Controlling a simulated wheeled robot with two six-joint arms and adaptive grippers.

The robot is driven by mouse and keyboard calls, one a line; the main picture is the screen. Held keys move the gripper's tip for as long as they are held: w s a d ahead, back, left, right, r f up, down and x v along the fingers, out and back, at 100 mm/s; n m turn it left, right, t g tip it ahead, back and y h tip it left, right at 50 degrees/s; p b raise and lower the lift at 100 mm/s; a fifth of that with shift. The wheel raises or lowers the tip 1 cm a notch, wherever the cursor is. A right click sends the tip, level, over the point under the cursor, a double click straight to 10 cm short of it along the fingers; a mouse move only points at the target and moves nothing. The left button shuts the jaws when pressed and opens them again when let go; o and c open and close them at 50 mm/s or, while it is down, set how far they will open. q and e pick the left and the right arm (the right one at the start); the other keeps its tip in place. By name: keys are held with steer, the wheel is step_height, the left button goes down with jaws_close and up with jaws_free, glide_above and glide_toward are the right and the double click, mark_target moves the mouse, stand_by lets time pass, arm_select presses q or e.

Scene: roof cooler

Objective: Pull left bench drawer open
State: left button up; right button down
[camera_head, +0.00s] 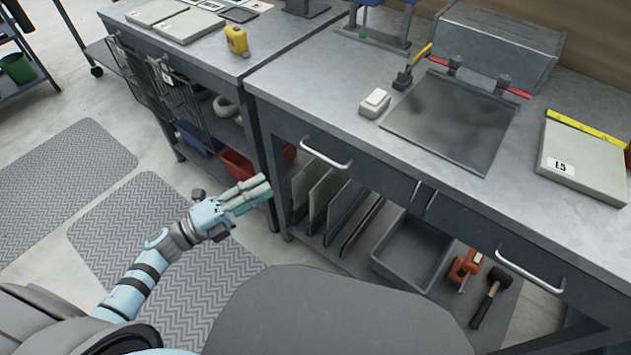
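The left bench drawer (374,174) is under the left part of the metal bench top. Its front looks flush with the bench, so it appears closed. Its silver bar handle (326,154) shows clearly with nothing on it. My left gripper (262,191) is in front of the bench's left end, to the left of the handle and apart from it. Its pale green fingers point right and lie close together in this view; I cannot tell whether they are open or shut. No object shows in them. My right gripper is out of view.
A second drawer handle (529,271) is at the right. Below are upright panels, a grey bin (412,254), an orange tool (464,268) and a hammer (488,297). A wire rack (178,97) hangs on the neighbouring bench. Floor mats (150,215) lie at the left.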

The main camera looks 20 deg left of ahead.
arm_select(q)
steer(key=r+x, duration=0.1)
steer(key=x, duration=1.3)
steer(key=shift+d, duration=0.2)
steer(key=shift+f, duration=0.1)
jaws_close()
steer(key=shift+s, duration=0.1)
